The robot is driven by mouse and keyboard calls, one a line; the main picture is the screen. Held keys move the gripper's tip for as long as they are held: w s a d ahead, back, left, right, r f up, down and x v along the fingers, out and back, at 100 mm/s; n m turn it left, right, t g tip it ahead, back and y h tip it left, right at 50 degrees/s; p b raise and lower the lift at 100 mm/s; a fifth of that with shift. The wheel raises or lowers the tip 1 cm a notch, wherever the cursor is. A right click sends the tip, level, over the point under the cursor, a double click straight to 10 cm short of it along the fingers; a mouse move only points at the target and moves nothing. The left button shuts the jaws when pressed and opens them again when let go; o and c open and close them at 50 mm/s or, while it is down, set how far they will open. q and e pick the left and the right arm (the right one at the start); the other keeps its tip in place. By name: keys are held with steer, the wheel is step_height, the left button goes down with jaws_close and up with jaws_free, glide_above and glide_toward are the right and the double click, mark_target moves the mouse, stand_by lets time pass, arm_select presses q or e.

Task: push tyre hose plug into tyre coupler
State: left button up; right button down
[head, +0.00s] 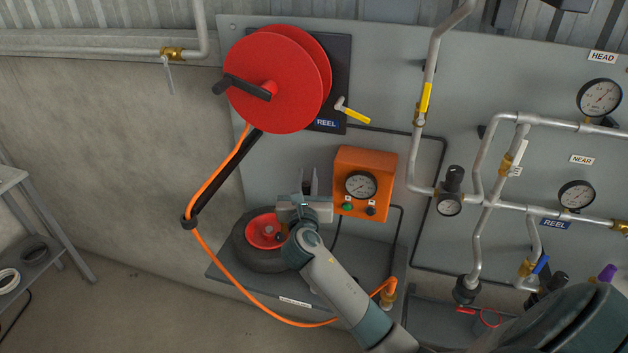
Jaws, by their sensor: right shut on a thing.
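My right gripper (309,183) is in front of the panel, left of the orange gauge box, with its fingers pointing up in the picture. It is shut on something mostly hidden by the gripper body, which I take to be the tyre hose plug. A tyre (246,254) with a red rim (263,231) lies on the shelf just left of and below the gripper. The tyre coupler cannot be made out; gripper and arm cover part of the tyre's right side. A thin dark hose (336,238) hangs below the orange box. My left gripper is out of view.
The orange gauge box (376,159) stands close right of the gripper. A red reel (270,95) is above; its orange hose (228,288) loops below the shelf (262,287) to a brass fitting (387,300). Pipes and gauges fill the right.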

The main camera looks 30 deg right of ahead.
steer(key=w+a, duration=0.3)
steer(key=w, duration=0.4)
steer(key=shift+a+b, duration=0.35)
steer(key=shift+a, duration=0.05)
stand_by(0.4)
steer(key=shift+p, duration=0.4)
steer(key=shift+p, duration=0.3)
steer(key=shift+w+f, duration=0.1)
steer(key=shift+f, duration=0.1)
steer(key=shift+f+b, duration=1.15)
steer(key=shift+f, duration=0.8)
